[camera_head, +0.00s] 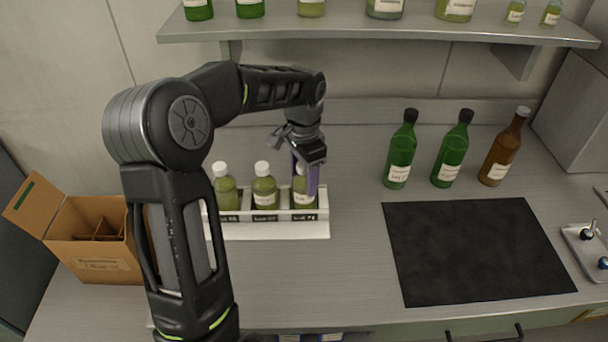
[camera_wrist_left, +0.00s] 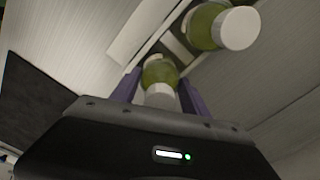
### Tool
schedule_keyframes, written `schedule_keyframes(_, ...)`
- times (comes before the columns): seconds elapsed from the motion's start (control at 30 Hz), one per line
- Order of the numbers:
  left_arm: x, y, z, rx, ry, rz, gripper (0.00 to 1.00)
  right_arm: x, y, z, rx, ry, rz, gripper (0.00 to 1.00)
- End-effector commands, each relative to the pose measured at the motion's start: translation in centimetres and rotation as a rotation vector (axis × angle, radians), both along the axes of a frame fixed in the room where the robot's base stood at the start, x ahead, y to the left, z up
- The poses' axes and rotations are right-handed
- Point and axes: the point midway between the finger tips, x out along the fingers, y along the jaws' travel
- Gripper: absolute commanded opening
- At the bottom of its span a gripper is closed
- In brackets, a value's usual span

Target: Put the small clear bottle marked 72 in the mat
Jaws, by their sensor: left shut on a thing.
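A white rack (camera_head: 270,231) on the bench holds small clear bottles with green oil and white caps: a left one (camera_head: 225,190), a middle one (camera_head: 264,188) and a right one (camera_head: 303,200). The labels are too small to read surely, so I cannot confirm which is marked 72. My left gripper (camera_head: 305,178) reaches down from above with its purple fingers shut on the right bottle. The left wrist view shows that bottle (camera_wrist_left: 160,76) between the fingers, with another beside it. The dark mat (camera_head: 478,250) lies bare at the right. My right gripper is out of view.
Two green bottles (camera_head: 400,150) and a brown bottle (camera_head: 503,148) stand behind the mat. A shelf (camera_head: 380,32) with bottles hangs above. An open cardboard box (camera_head: 95,240) is at left, a small metal tray (camera_head: 590,250) at right. The bench between rack and mat is clear.

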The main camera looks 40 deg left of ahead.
Motion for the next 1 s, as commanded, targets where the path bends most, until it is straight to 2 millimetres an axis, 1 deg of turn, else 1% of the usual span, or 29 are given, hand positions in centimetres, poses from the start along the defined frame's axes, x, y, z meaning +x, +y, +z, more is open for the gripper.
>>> schedule_keyframes(0.17,0.06,0.02,0.10,0.001,-0.003,0.000,0.00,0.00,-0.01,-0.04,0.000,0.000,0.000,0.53)
schedule_keyframes(0.3,0.05,0.00,-0.28,0.000,-0.002,0.000,0.00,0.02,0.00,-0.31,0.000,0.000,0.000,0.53)
schedule_keyframes(0.33,0.02,0.00,-0.34,0.000,-0.001,0.000,0.54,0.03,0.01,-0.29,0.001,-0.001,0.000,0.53)
schedule_keyframes(0.5,0.02,-0.01,-0.25,0.000,0.000,0.000,0.68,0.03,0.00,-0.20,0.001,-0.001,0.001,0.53)
schedule_keyframes(0.6,0.02,0.00,-0.25,0.000,-0.001,0.000,0.75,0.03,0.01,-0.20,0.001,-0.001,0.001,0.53)
schedule_keyframes(0.83,0.02,0.00,-0.19,0.000,-0.001,0.000,0.75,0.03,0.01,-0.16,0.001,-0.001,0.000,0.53)
schedule_keyframes(0.93,0.04,0.02,0.25,0.001,-0.001,0.000,0.75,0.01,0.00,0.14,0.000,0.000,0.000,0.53)
schedule_keyframes(1.0,0.10,0.03,0.60,0.001,-0.004,0.001,0.75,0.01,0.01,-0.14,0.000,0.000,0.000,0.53)
